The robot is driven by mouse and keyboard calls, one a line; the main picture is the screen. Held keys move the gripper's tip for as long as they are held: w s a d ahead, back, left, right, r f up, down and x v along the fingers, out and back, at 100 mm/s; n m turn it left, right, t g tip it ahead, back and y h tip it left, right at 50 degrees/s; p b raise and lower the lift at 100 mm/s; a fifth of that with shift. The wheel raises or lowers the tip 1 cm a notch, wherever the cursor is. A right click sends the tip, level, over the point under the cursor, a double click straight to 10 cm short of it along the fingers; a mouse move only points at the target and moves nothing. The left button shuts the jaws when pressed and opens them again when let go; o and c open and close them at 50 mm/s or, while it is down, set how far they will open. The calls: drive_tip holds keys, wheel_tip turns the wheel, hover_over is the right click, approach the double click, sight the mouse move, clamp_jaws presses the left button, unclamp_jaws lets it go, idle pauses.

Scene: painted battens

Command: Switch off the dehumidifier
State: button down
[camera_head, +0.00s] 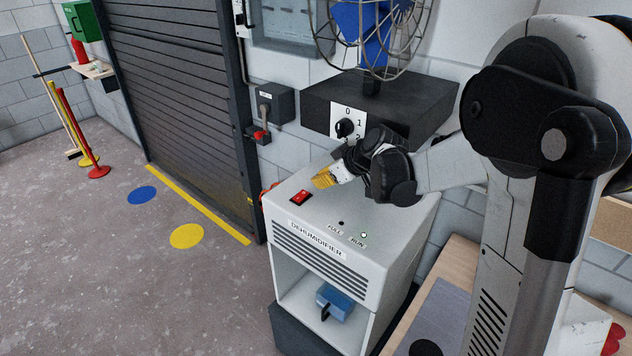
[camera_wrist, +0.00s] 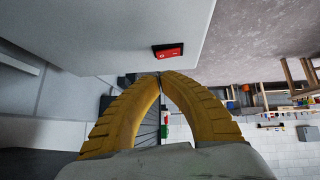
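The dehumidifier (camera_head: 330,220) is a white cabinet with a vented, labelled front. A red rocker switch (camera_head: 300,197) sits on its top, near the left edge; it also shows in the wrist view (camera_wrist: 168,51). The RUN lamp (camera_head: 364,235) looks pale and bright, and the FULL lamp (camera_head: 341,223) is dark. My gripper (camera_head: 318,181) is above the cabinet top, just right of and behind the switch, apart from it. In the wrist view its yellow fingers (camera_wrist: 160,75) meet at the tips with nothing between them. Which side of the rocker is pressed is too small to tell.
A fan (camera_head: 372,30) stands on a dark box with a 0-1-2 selector (camera_head: 346,128) behind the cabinet. A grey wall box (camera_head: 272,105) is at the left, beside the roller shutter (camera_head: 180,90). A blue part (camera_head: 335,302) sits in the cabinet's lower opening.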

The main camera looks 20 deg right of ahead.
sight(303, 189)
drive_tip(key=b+x, duration=0.2)
drive_tip(key=x, duration=0.6)
drive_tip(key=shift+w, duration=0.2)
drive_tip(key=shift+f, duration=0.1)
drive_tip(key=shift+f+b, duration=0.3)
drive_tip(key=shift+f, duration=0.05)
drive_tip(key=shift+w+d+f, duration=0.1)
drive_tip(key=shift+d+f, duration=0.1)
drive_tip(key=shift+f, duration=0.1)
drive_tip(key=shift+r, duration=0.15)
drive_tip(key=shift+a, duration=0.1)
drive_tip(key=shift+s+a+r, duration=0.35)
drive_tip(key=shift+s+a, duration=0.05)
drive_tip(key=shift+a, duration=0.15)
